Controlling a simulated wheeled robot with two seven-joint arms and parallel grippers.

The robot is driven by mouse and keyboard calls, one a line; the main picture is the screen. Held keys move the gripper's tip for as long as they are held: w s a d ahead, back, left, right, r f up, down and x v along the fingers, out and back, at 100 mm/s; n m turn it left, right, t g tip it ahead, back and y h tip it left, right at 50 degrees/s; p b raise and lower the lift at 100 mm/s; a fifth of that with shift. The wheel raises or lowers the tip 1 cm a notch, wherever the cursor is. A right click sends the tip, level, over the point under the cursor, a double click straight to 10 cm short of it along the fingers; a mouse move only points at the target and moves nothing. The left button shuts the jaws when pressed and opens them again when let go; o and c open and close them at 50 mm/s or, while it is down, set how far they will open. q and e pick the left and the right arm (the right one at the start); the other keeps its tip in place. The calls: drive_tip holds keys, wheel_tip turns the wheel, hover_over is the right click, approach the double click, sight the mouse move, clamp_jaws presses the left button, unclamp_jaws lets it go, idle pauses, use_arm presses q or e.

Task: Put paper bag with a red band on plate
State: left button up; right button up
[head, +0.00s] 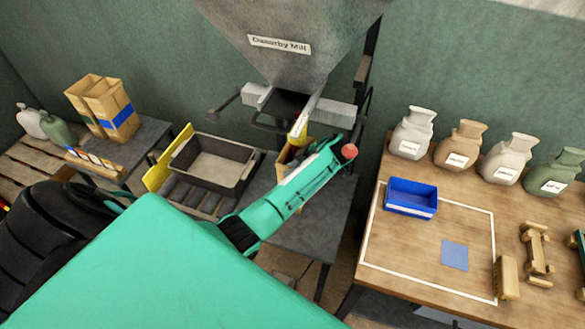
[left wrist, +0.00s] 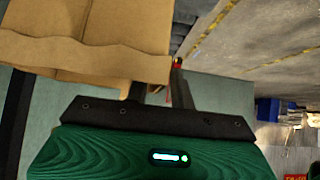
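A tan paper bag (head: 287,157) stands under the mill spout in the head view, partly hidden behind my left arm. In the left wrist view a brown paper bag (left wrist: 85,45) with a wavy top edge fills the upper left. My left gripper (left wrist: 158,78) is at its right edge; the bag hides part of one finger, and the other finger lies just beyond that edge. A small red spot shows by the fingertip; whether it is a band is unclear. Whether the fingers grip the bag cannot be told. No clear plate shows. My right gripper is not in view.
The mill hopper (head: 290,45) hangs above my left arm. A dark tray (head: 212,163) sits left of the spout. Two bags (head: 105,105), one blue-banded, stand farther left. The right table holds a blue bin (head: 410,197), a flat blue square (head: 454,256) and several sacks (head: 460,146).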

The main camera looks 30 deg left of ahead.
use_arm(q)
drive_tip(key=b+v, duration=0.1)
drive_tip(key=v, duration=0.1)
drive_tip(key=b+v, duration=0.1)
drive_tip(key=shift+w+d+f+b, duration=0.1)
drive_tip(key=shift+d+b, duration=0.25)
drive_tip(key=shift+d, duration=0.05)
drive_tip(key=w+d+b, duration=0.2)
drive_tip(key=d, duration=0.9)
drive_tip(key=shift+w, duration=0.3)
drive_tip(key=shift+a, duration=0.1)
